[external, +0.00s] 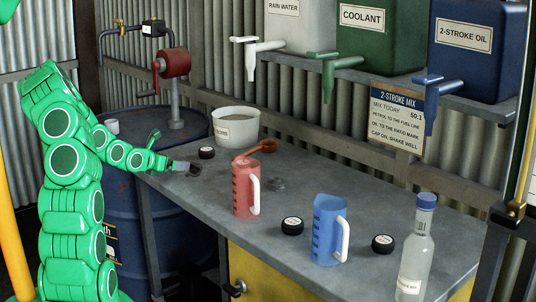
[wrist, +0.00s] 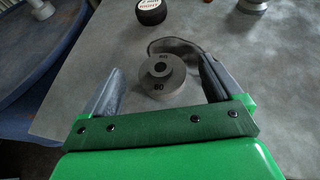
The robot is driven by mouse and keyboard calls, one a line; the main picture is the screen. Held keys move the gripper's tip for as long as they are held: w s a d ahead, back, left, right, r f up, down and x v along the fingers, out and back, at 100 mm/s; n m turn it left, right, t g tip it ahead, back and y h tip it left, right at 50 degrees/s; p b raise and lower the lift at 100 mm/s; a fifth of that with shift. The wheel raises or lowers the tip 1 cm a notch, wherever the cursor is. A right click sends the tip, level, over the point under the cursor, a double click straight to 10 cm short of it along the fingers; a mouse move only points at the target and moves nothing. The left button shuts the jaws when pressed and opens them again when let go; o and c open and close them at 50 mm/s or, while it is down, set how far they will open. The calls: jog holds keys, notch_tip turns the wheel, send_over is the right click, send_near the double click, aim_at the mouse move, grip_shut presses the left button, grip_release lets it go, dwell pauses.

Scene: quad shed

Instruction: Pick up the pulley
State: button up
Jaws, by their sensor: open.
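A grey round stepped piece with a centre hole and small markings, which looks like the pulley (wrist: 158,86), lies on the bench in the wrist view. My gripper (wrist: 161,66) is open, with one finger to its left and one to its right, and I see no contact. In the external view my gripper (external: 187,168) is low over the bench's left end. The piece is hard to make out there. A second grey flanged piece (external: 277,184) lies farther right, behind the red jug.
A dark curved strip (wrist: 172,45) lies beyond the pulley by the right finger. A black labelled puck (external: 206,152) is close behind. A white bucket (external: 236,127), red jug (external: 241,190), blue jug (external: 324,232) and clear bottle (external: 412,260) stand on the bench. A blue drum (external: 185,220) is at left.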

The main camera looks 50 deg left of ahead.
jog(key=shift+w+a+f, duration=0.1)
jog(key=shift+w+f, duration=0.2)
jog(key=shift+w, duration=0.35)
jog(key=c, duration=1.2)
jog(key=shift+c, duration=0.2)
jog(key=shift+r, duration=0.1)
notch_tip(320, 180, up, 10)
